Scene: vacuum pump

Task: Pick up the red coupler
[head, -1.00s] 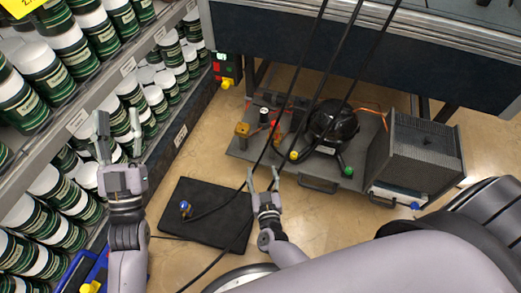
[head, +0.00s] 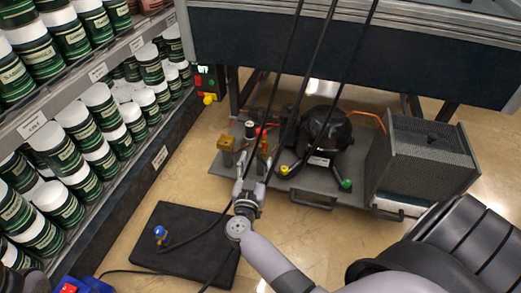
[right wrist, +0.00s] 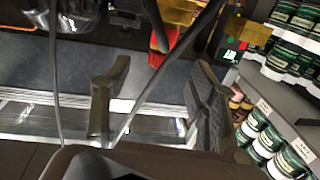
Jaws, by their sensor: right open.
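My right gripper (head: 251,165) is open and empty at the front edge of the pump's grey base tray (head: 240,178). In the right wrist view its two fingers (right wrist: 155,80) stand wide apart with a dark hose passing between them. A small red part (head: 262,128), seemingly the red coupler, shows among the fittings just beyond the fingertips. A red and yellow part (right wrist: 158,38) shows beyond the fingers in the right wrist view. I cannot tell for sure that it is the coupler. My left gripper is out of view.
The black pump (head: 326,130) and a grey finned box (head: 420,160) stand on the right. Yellow (head: 284,169) and green (head: 346,184) couplers are nearby. A blue coupler (head: 160,232) lies on the black mat (head: 190,255). Black hoses hang across. Jar shelves (head: 75,150) line the left.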

